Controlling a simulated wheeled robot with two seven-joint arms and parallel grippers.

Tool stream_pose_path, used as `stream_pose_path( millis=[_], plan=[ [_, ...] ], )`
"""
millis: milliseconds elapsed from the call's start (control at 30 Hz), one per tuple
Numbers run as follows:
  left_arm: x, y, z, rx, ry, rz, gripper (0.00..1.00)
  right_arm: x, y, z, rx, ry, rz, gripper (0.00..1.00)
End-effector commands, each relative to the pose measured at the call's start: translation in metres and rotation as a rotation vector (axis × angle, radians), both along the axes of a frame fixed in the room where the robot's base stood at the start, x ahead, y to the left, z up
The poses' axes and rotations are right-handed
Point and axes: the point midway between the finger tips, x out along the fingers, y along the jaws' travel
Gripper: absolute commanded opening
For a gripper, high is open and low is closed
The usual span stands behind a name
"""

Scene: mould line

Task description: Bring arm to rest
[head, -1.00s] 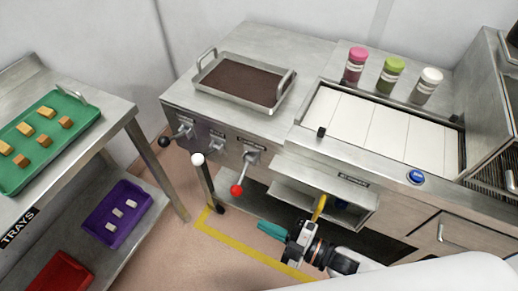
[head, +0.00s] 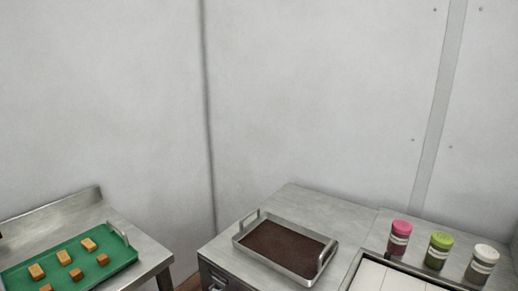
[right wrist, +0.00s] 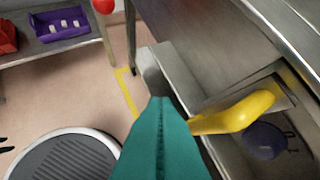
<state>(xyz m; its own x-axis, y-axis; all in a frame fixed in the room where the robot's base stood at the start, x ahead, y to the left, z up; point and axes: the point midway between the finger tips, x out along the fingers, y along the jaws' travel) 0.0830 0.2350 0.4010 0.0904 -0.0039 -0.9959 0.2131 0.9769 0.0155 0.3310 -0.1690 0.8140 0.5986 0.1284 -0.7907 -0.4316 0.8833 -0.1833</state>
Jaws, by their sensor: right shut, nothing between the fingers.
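My right gripper (right wrist: 162,102) shows in the right wrist view as two teal fingers pressed together, with nothing between them. It is beside an open drawer or bin (right wrist: 205,95) in the steel counter. A yellow handle-like piece (right wrist: 238,112) lies just right of the fingers; I cannot tell whether it touches them. A dark blue round thing (right wrist: 265,140) sits to the right of the yellow piece. Neither gripper shows in the head view.
In the head view, a tray of dark brown material (head: 283,250) stands on the counter, with pink (head: 398,240), green (head: 439,250) and white-lidded (head: 481,265) jars. A green tray (head: 118,262) of yellow-brown blocks lies left.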

Motion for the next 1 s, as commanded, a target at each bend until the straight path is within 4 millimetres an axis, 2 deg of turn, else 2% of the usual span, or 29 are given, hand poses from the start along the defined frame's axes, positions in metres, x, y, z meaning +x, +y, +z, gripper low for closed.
stream_pose_path(
  millis=[100,400,767,867,1000],
  plan=[
    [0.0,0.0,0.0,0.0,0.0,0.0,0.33,-0.02,-0.013,0.003,0.018,0.116,-0.109,0.0],
    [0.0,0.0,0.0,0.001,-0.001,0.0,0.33,-0.072,-0.037,0.011,0.047,0.362,-0.33,0.0],
    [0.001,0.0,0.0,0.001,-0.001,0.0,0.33,-0.054,-0.034,-0.086,0.033,0.4,-0.32,0.0],
    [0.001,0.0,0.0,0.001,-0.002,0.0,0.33,-0.054,-0.033,-0.121,0.03,0.415,-0.317,0.0],
    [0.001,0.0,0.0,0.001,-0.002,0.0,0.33,-0.062,-0.033,-0.186,0.022,0.442,-0.312,0.0]
  ],
)
